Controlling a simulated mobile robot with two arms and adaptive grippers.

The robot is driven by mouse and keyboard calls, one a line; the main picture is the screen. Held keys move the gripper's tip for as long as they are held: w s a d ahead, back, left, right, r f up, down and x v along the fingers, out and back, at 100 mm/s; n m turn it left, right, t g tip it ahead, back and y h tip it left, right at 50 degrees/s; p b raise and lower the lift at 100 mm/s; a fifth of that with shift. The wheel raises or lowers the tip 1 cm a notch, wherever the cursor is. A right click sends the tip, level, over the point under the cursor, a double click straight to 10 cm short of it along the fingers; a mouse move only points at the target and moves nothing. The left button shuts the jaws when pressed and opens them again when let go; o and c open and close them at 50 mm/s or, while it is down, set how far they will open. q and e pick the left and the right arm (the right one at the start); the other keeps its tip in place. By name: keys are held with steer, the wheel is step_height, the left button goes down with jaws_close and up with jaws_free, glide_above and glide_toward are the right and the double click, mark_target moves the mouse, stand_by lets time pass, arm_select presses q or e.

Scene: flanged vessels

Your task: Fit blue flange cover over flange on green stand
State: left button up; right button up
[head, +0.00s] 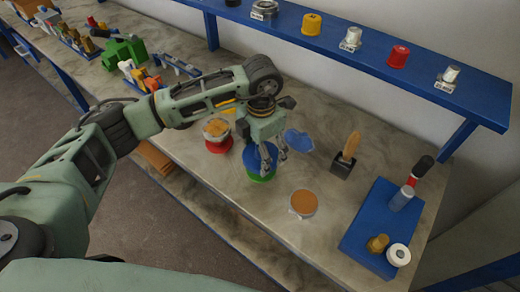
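A green stand (262,178) is on the table near the middle of the head view. A blue round part (250,160), which looks like the blue flange cover, is directly above it. The flange itself is hidden. My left gripper (272,162) points down at the blue part, with its fingers over or beside it. I cannot tell whether the fingers touch or grip it, or whether the cover is fully seated. My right gripper is not in view.
A flat blue piece (298,140), a brush in a dark holder (345,160) and an orange-brown disc (303,203) lie to the right. A blue tray (362,225) and raised blue shelf (440,82) border the space.

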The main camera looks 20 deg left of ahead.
arm_select(q)
steer(key=o, duration=1.2)
